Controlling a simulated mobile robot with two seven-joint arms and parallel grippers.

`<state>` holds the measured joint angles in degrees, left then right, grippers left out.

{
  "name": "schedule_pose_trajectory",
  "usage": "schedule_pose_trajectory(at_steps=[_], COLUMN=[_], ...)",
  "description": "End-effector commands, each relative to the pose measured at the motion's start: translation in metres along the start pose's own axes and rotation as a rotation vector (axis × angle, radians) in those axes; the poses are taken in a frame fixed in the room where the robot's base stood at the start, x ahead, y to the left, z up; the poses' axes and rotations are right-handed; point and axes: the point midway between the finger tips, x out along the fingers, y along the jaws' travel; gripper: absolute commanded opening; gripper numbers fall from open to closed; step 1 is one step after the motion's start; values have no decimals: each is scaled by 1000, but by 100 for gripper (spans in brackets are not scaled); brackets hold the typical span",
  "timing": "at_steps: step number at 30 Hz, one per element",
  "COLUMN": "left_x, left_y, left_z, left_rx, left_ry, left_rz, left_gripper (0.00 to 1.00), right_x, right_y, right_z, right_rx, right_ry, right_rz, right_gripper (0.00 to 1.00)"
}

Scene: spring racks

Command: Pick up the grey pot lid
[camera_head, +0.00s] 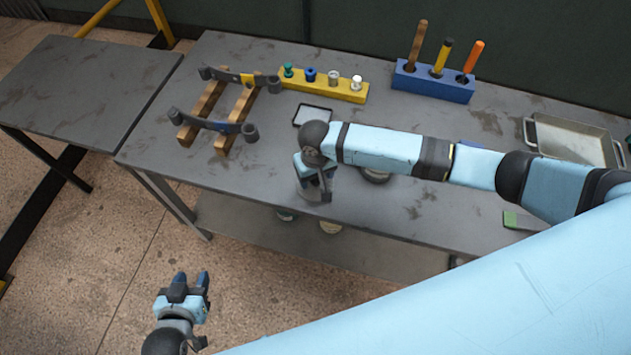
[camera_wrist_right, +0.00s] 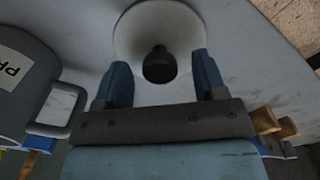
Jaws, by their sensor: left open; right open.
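The grey pot lid (camera_wrist_right: 188,28) is a pale disc with a black knob (camera_wrist_right: 160,64), lying on the workbench in the right wrist view. My right gripper (camera_wrist_right: 162,76) is open, its blue fingers one on each side of the knob in that view; contact cannot be told. In the head view my right gripper (camera_head: 318,190) is over the bench near its front edge, and I cannot make out the lid there. A grey pot (camera_wrist_right: 22,85) with a handle and a label stands beside the lid. My left gripper (camera_head: 191,282) is open and empty, off the bench's front.
On the workbench (camera_head: 440,215) are a wooden rack (camera_head: 205,112) with dark bars, a yellow block (camera_head: 325,86) with several small pieces, a blue tool block (camera_head: 432,83) and a metal tray (camera_head: 570,140). A side table (camera_head: 85,90) is at left. My right arm crosses the bench.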

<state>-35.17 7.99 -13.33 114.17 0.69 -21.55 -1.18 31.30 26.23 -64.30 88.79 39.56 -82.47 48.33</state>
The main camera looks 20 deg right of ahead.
Motion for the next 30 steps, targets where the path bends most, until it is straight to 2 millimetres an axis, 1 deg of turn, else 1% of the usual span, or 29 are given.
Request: schedule_pose_trajectory(at_steps=[5,8,9,11,12,23,26,29,30], left_x=[0,0,0,0,0,0,0,0,0], left_y=[0,0,0,0,0,1,1,1,1], left_z=[0,0,1,1,1,1,1,1,1], left_rx=[0,0,0,0,0,-1,-1,-1,-1], left_ry=[-1,-1,-1,-1,-1,-1,-1,-1,-1], left_rz=[-1,0,0,0,0,1,1,2,2], left_gripper=[44,44,44,44,44,44,44,44,44], right_x=[0,0,0,0,0,-3,-10,-24,-32], right_y=[0,0,0,0,0,0,0,0,0], right_z=[0,0,0,0,0,0,-1,-1,0], right_rx=[0,0,0,0,0,0,1,1,1], right_ry=[0,0,0,0,0,0,1,2,2], right_rz=[0,0,0,0,0,0,-1,-2,-2], right_gripper=[65,44,35,21,12,11,11,11,11])
